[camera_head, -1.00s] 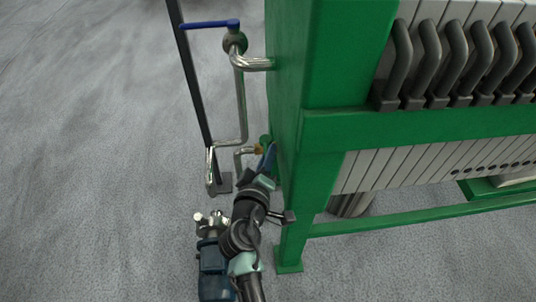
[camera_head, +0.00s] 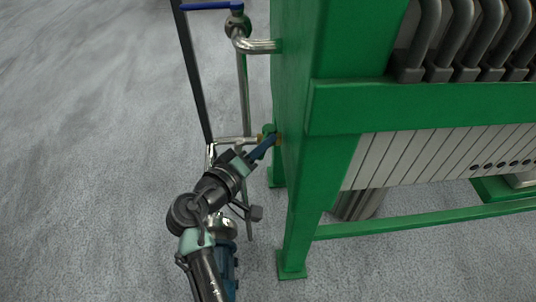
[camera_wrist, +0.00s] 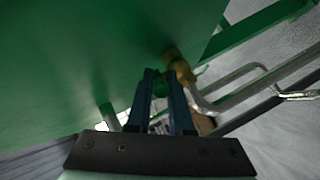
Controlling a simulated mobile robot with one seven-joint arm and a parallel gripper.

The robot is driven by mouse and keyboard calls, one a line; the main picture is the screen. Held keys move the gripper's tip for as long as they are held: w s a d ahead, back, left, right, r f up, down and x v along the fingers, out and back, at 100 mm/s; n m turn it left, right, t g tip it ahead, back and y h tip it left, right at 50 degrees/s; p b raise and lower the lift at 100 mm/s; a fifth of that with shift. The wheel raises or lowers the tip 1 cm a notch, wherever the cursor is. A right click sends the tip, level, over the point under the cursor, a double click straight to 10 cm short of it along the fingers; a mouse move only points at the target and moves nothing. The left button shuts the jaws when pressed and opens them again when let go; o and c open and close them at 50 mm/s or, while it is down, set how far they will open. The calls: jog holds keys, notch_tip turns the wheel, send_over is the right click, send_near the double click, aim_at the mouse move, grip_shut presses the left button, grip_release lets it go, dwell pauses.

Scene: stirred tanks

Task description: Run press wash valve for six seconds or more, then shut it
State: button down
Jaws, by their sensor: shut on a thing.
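A small valve with a green handle (camera_head: 267,129) and a brass body (camera_wrist: 175,66) sits low on the pipe beside the green press frame (camera_head: 338,110). My gripper (camera_head: 272,138) reaches it from the lower left. In the wrist view, the two blue fingers of my gripper (camera_wrist: 162,85) are shut on the green handle, one on each side. The fingers hide part of the handle. I cannot tell how far the valve is turned or whether water is running.
A second valve with a blue lever (camera_head: 208,6) is higher on the silver pipe (camera_head: 243,95). A dark upright post (camera_head: 192,80) stands just left of the pipes. Press plates (camera_head: 430,155) fill the right. The grey floor (camera_head: 80,150) at left is clear.

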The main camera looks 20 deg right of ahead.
jog(key=shift+w+a+m+g+h, duration=0.15)
jog(key=shift+m+g+h, duration=0.15)
jog(key=shift+m+g, duration=0.15)
jog(key=c, duration=0.8)
grip_release()
jog(key=shift+n, duration=0.25)
